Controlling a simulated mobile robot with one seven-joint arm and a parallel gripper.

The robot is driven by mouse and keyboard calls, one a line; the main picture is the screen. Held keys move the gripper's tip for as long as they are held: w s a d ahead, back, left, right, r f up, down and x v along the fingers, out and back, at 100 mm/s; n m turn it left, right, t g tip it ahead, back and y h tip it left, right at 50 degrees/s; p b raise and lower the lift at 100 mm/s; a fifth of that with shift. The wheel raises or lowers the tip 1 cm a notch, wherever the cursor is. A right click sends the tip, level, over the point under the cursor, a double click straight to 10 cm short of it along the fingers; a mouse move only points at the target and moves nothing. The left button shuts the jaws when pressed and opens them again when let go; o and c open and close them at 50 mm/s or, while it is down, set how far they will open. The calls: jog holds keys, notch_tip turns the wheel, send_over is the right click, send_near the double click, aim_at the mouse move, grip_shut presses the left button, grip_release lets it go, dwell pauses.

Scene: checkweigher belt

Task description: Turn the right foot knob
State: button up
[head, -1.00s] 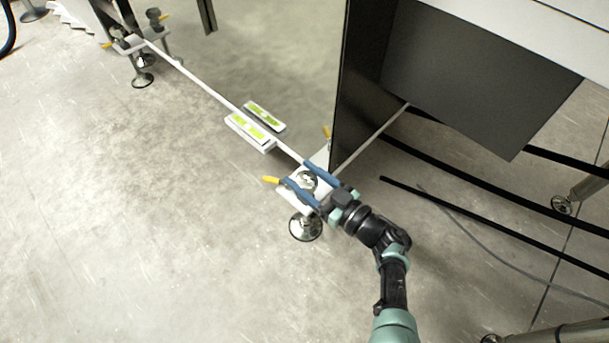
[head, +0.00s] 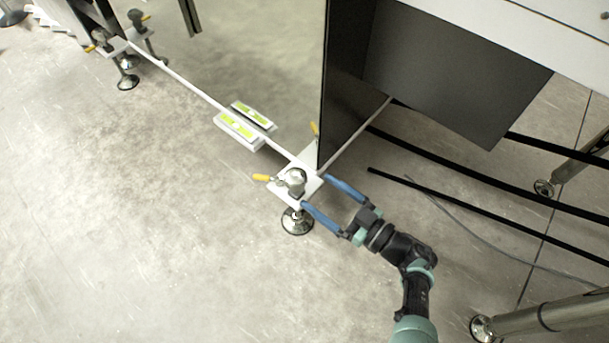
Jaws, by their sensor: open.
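The right foot knob (head: 296,177) is a round shiny metal knob on a white corner plate (head: 283,191) at the near corner of the machine. A yellow-tipped lever (head: 262,178) sticks out to its left. The foot pad (head: 297,222) stands on the floor below. My gripper (head: 317,191) is open, with two long blue fingers pointing up and left. The fingertips are at the plate's right edge, just right of the knob, and nothing is between them. I cannot tell whether a fingertip touches the plate.
Another foot with a dark knob (head: 138,19) is at the far left. A dark panel (head: 450,80) overhangs behind, and black bars cross the floor at right. The left floor is clear.

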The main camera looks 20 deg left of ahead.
jog(key=shift+v, duration=2.3)
